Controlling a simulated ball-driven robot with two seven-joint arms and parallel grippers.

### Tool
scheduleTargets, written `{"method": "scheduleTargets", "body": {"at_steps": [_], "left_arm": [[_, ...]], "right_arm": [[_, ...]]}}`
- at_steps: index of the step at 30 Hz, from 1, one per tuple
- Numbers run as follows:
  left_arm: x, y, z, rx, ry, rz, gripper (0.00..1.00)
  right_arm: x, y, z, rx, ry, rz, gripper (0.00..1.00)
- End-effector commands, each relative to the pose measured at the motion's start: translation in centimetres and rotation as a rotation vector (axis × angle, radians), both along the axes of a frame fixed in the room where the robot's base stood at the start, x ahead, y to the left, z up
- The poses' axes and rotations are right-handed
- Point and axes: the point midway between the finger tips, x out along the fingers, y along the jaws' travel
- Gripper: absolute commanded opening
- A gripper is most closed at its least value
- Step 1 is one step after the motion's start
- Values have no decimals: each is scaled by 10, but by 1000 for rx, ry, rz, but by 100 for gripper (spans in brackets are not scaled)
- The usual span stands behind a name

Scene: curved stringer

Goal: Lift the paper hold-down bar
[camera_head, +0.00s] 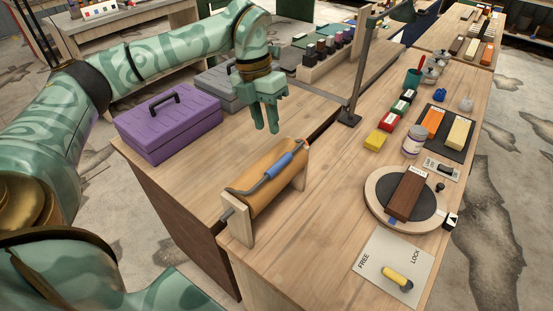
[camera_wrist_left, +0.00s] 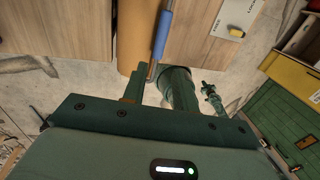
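The paper hold-down bar is a grey metal bar with a blue grip (camera_head: 279,165), lying across a brown paper roll (camera_head: 267,194). The roll sits between two wooden end supports (camera_head: 239,222) on the bench. In the left wrist view the bar's blue grip (camera_wrist_left: 162,35) shows at top centre, over the brown paper (camera_wrist_left: 131,32). My left gripper (camera_head: 266,129) hangs above and behind the roll, fingers down, apart from the bar. It appears slightly open and empty. My right gripper is not in view.
A purple toolbox (camera_head: 170,128) stands left of the roll. A lamp post (camera_head: 358,85) rises behind it. A round turntable (camera_head: 377,207) with a brown block and a FREE/LOCK plate (camera_head: 382,266) with a yellow handle lie to the right. Bench wood around the roll is mostly clear.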

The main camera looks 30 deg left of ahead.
Motion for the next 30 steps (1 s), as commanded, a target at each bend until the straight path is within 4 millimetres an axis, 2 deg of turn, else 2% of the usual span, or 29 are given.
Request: {"method": "scheduleTargets", "body": {"at_steps": [1,6,12,18,26,27,30], "left_arm": [[-1,-3,-17,-1,6,-1,29],[-2,-12,-59,-1,5,-2,29],[-2,-19,-96,-2,3,0,29],[-2,-22,-112,0,1,0,29],[-2,-23,-114,0,-1,0,29],[-2,-23,-114,0,-1,0,26],[-2,-23,-114,0,0,0,0]], "right_arm": [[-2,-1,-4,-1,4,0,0],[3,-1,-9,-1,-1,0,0],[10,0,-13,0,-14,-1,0],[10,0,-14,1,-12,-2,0],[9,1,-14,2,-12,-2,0],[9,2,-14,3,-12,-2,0],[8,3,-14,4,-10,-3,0]]}}
